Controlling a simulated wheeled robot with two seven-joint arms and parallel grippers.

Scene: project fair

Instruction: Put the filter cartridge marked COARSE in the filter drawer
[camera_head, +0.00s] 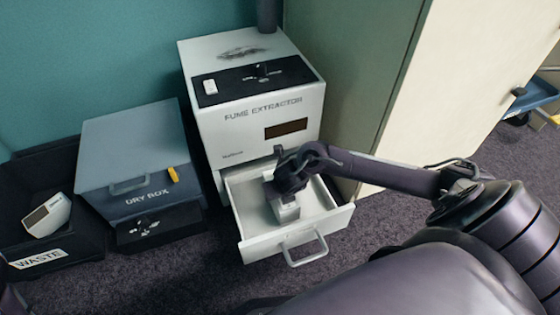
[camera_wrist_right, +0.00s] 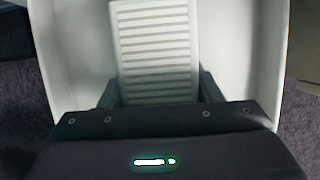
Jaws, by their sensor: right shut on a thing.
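The filter drawer (camera_head: 247,243) of the fume extractor (camera_head: 250,100) is pulled open toward me. My right gripper (camera_head: 282,190) reaches down into it and is shut on a pale filter cartridge (camera_head: 287,211). In the right wrist view the cartridge (camera_wrist_right: 155,50) shows a slatted face between the two dark fingers, with the drawer's pale walls around it. I cannot tell whether it touches the drawer floor. No COARSE mark is legible on it, and my gripper hides part of it. My left gripper is not in view.
A grey dry box (camera_head: 130,150) with a yellow tag stands left of the extractor. A black waste bin (camera_head: 85,247) at far left holds a white device (camera_head: 47,215) with a dark panel. A cream cabinet (camera_head: 450,80) stands close at the right. Carpet is free in front.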

